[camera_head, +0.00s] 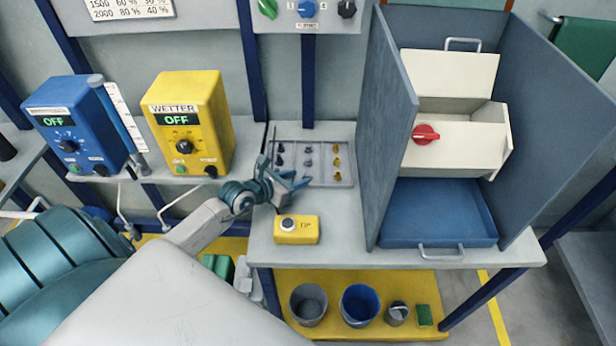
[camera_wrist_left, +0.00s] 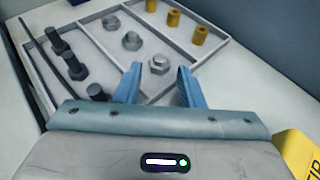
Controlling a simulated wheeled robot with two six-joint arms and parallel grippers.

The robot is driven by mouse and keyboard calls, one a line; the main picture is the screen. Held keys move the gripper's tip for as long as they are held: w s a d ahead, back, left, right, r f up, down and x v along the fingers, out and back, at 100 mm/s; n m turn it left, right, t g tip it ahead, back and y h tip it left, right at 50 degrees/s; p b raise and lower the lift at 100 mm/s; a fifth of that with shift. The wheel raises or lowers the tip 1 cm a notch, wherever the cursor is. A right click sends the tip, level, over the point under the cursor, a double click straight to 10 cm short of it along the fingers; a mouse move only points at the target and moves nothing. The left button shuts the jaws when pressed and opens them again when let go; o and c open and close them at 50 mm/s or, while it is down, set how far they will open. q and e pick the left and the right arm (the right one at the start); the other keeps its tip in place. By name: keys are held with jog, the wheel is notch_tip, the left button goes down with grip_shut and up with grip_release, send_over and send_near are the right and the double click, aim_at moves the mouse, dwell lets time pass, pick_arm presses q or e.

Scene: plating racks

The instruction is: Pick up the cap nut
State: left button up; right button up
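The parts tray (camera_head: 345,183) lies on the bench and has long compartments. Its middle compartment holds a row of grey hex nuts in the left wrist view: a far one (camera_wrist_left: 111,22), a middle one (camera_wrist_left: 132,40) and a near one (camera_wrist_left: 159,64). They look alike with rounded tops; I cannot tell which is meant by the cap nut. My left gripper (camera_head: 299,180) is at the tray's near side, its fingers open and empty. In the left wrist view the near nut shows between the two blue fingertips, with no visible contact. My right gripper is not in view.
Dark bolts (camera_wrist_left: 75,66) fill the left compartment and brass spacers (camera_wrist_left: 173,17) the right one. Thin tray dividers stand between. A yellow box (camera_head: 297,237) with a round knob sits near the bench front. A grey-walled booth (camera_head: 385,130) stands to the right.

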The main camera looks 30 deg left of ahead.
aim_at(306, 175)
pick_arm(q)
jog(key=x, duration=0.4)
jog(key=shift+r, duration=0.15)
jog(key=c, duration=0.7)
jog(key=shift+r, duration=0.45)
jog(key=r, duration=0.1)
jog(key=s+r, duration=0.1)
jog(key=shift+a+r, duration=0.1)
jog(key=shift+r, duration=0.2)
jog(key=s, duration=0.2)
jog(key=s+a, duration=0.1)
jog(key=s, duration=0.2)
jog(key=s+r, duration=0.1)
jog(key=s, duration=0.1)
jog(key=shift+s+a+p, duration=0.4)
jog(key=s+p, duration=0.1)
jog(key=s+a+p, duration=0.1)
jog(key=s, duration=0.1)
jog(key=s+r+p, duration=0.1)
jog(key=s, duration=0.1)
jog(key=shift+s+a+p, duration=0.15)
jog(key=shift+p, duration=0.15)
jog(key=shift+s+a+f+p, duration=0.1)
jog(key=shift+s+p, duration=0.3)
jog(key=shift+s, duration=0.2)
jog(key=shift+s+a+f, duration=0.1)
jog(key=shift+s+f, duration=0.05)
